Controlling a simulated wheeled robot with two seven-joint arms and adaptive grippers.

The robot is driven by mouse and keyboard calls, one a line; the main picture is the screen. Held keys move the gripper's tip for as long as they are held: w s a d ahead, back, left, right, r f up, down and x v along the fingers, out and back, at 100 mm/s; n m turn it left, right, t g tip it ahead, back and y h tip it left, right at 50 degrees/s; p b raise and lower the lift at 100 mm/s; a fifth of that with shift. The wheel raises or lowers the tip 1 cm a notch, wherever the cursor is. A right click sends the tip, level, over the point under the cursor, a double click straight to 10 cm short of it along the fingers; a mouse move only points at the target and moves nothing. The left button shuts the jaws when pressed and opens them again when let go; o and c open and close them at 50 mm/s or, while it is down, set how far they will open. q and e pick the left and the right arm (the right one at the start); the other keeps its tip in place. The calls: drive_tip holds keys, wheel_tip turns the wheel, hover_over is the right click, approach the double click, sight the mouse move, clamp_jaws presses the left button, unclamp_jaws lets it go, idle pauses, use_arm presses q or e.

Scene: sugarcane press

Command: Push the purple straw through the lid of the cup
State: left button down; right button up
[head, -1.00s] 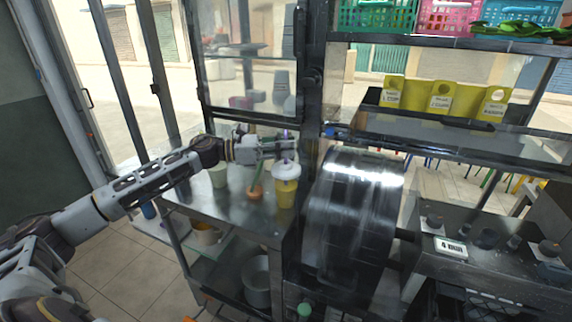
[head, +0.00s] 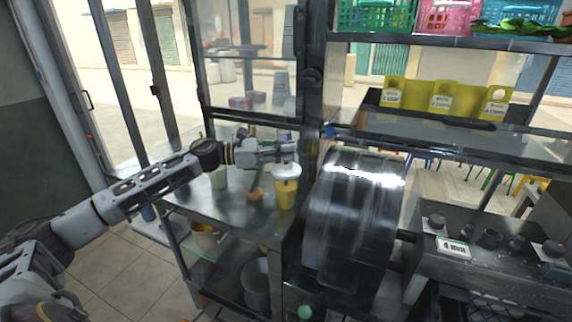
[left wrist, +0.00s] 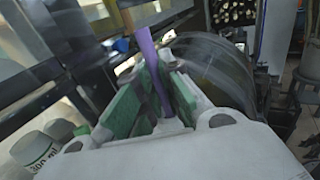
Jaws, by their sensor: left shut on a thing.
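The purple straw (left wrist: 149,58) stands between the green finger pads of my left gripper (left wrist: 158,90) in the left wrist view, with its upper end sticking out. In the head view, the left gripper (head: 287,152) is directly over the yellow cup (head: 286,194) and close to its white lid (head: 286,172). It is shut on the straw, whose top (head: 287,136) shows just above the fingers. The fingers hide the top of the lid and the straw's lower end. I cannot tell whether the straw touches or enters the lid. My right gripper is not in view.
A large metal drum (head: 345,225) stands close on the right. A dark frame post (head: 314,90) rises behind the cup.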

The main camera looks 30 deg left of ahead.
sight(286, 139)
use_arm(q)
drive_tip(key=c, duration=1.5)
unclamp_jaws()
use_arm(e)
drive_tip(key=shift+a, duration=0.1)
use_arm(q)
drive_tip(key=shift+r+p, duration=0.8)
drive_tip(key=shift+r, duration=1)
drive_tip(key=shift+r+p, duration=0.8)
drive_tip(key=shift+r, duration=0.95)
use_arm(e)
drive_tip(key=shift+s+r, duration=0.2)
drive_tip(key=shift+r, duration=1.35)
use_arm(q)
drive_tip(key=shift+r, duration=0.1)
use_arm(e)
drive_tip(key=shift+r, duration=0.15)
